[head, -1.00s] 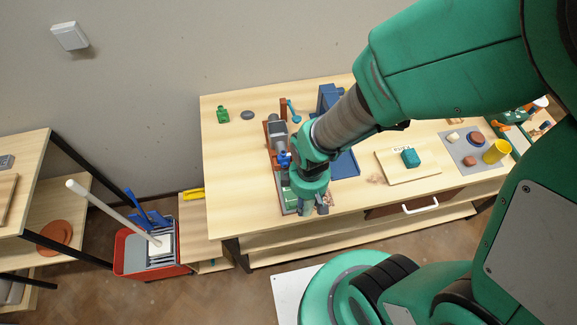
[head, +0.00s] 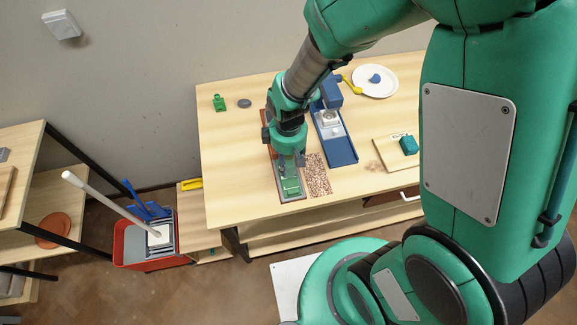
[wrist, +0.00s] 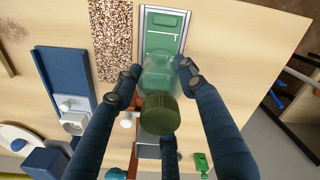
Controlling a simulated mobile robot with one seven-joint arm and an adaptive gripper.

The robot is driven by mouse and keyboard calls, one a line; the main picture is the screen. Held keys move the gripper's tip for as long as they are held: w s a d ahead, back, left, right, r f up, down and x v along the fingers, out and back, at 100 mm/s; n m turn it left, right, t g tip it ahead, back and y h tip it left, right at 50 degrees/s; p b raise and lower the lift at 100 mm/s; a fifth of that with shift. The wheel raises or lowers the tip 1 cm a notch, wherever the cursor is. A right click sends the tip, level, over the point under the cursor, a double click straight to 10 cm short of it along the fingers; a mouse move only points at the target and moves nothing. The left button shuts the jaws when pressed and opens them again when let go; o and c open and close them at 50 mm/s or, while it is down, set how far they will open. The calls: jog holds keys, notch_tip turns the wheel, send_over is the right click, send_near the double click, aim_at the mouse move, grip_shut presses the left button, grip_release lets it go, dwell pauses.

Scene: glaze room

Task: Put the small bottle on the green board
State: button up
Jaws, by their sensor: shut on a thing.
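The small bottle (wrist: 158,75), clear green with a ridged olive cap (wrist: 160,115), is between the fingers of my gripper (wrist: 160,78) in the wrist view. My gripper is shut on it. The green board (wrist: 163,44) lies in a grey frame just beyond the bottle's far end. In the head view my gripper (head: 290,162) is over the framed green board (head: 291,194) near the table's front edge. The bottle is hard to make out there, and I cannot tell whether it touches the board.
A speckled panel (head: 316,176) and a blue tray (head: 342,151) lie right of the board. A white plate (head: 386,83) is at the back, and a teal block (head: 409,145) sits farther right. A small green object (head: 219,103) stands back left.

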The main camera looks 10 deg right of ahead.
aim_at(288, 167)
jog(key=shift+f, duration=0.1)
jog(key=shift+f+b, duration=0.3)
jog(key=shift+f, duration=1.4)
jog(key=shift+f, duration=0.15)
jog(key=o, duration=1.2)
notch_tip(288, 167, up, 12)
jog(key=shift+r+p, duration=0.2)
jog(key=shift+p, duration=0.65)
